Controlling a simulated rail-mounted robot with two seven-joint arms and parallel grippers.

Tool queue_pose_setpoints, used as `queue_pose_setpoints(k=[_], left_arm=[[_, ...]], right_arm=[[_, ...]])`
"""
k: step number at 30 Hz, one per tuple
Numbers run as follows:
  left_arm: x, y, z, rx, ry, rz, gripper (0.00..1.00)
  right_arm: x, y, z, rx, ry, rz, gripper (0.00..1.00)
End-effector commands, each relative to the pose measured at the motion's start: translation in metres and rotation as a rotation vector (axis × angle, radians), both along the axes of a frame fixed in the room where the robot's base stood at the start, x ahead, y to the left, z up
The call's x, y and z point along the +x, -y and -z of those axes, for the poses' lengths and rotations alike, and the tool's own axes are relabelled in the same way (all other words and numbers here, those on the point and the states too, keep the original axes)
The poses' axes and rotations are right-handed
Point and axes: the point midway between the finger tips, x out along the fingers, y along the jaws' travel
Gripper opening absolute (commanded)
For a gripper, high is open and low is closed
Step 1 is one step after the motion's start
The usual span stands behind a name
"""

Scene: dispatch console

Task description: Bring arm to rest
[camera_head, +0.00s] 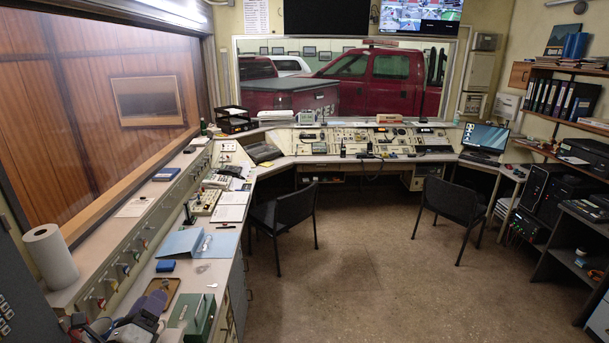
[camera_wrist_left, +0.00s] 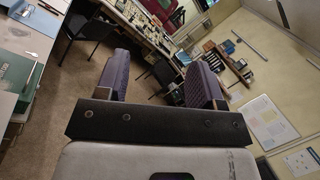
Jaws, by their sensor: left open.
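My left gripper (camera_head: 128,315) shows at the bottom left in the head view, low over the near end of the left counter. Its two purple, ridged fingers stand apart with nothing between them. In the left wrist view the left gripper (camera_wrist_left: 160,80) is open too, with floor and a distant chair showing between its fingers. My right gripper is in neither view.
Close by on the left counter (camera_head: 226,245) are a green box (camera_head: 192,317), a brown tray (camera_head: 162,291), a blue binder (camera_head: 184,243) and a paper roll (camera_head: 50,256). Two black chairs (camera_head: 286,222) (camera_head: 452,212) stand before the console. The middle floor (camera_head: 370,260) is clear.

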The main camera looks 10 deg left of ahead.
Motion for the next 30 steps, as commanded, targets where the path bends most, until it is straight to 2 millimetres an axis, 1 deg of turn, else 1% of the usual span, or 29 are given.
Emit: queue_pose_setpoints(k=[1,2,3,5,6,8,9,11,12,15,17,18,20,21,23,24,26,27,30], left_arm=[[-0.003,0.007,-0.013,-0.204,0.027,-0.037,0.62],[-0.006,0.010,-0.018,-0.337,0.038,-0.066,0.62],[-0.011,0.013,-0.022,-0.507,0.047,-0.105,0.62],[-0.021,0.020,-0.019,-0.759,0.038,-0.170,0.62],[-0.030,0.027,-0.012,-0.923,0.017,-0.217,0.62],[-0.048,0.043,0.006,-1.160,-0.046,-0.300,0.62],[-0.064,0.056,0.022,-1.307,-0.110,-0.362,0.62],[-0.089,0.076,0.046,-1.464,-0.223,-0.443,0.62],[-0.104,0.089,0.060,-1.543,-0.298,-0.481,0.62],[-0.141,0.119,0.087,-1.718,-0.460,-0.531,0.62],[-0.162,0.132,0.101,-1.814,-0.532,-0.548,0.62],[-0.176,0.138,0.110,-1.872,-0.567,-0.567,0.62],[-0.197,0.142,0.125,-1.950,-0.597,-0.613,0.62],[-0.211,0.143,0.136,-1.996,-0.608,-0.654,0.62],[-0.232,0.144,0.154,-2.052,-0.623,-0.725,0.62],[-0.246,0.145,0.167,-2.080,-0.634,-0.777,0.62],[-0.265,0.147,0.186,-2.108,-0.652,-0.856,0.62],[-0.278,0.148,0.197,-2.122,-0.665,-0.905,0.62],[-0.308,0.155,0.220,-2.141,-0.704,-1.008,0.62]], right_arm=[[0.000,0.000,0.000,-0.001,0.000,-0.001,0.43],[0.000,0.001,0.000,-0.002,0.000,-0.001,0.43],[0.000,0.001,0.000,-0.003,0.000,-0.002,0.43],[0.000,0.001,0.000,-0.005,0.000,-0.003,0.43],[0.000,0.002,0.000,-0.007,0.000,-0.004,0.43],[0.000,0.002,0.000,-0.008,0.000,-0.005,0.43],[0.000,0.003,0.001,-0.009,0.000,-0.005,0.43],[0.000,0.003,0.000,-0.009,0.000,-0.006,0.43],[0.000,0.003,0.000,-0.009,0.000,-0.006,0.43],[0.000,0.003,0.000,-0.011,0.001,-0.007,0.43],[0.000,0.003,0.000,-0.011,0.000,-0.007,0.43],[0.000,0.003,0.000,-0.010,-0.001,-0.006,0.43],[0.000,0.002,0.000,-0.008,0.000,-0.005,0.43],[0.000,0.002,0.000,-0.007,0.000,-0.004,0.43],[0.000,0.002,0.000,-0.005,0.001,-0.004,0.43],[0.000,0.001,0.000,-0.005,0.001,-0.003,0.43],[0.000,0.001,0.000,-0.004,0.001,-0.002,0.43],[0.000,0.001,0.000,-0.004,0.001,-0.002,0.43],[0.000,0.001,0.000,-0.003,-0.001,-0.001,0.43]])
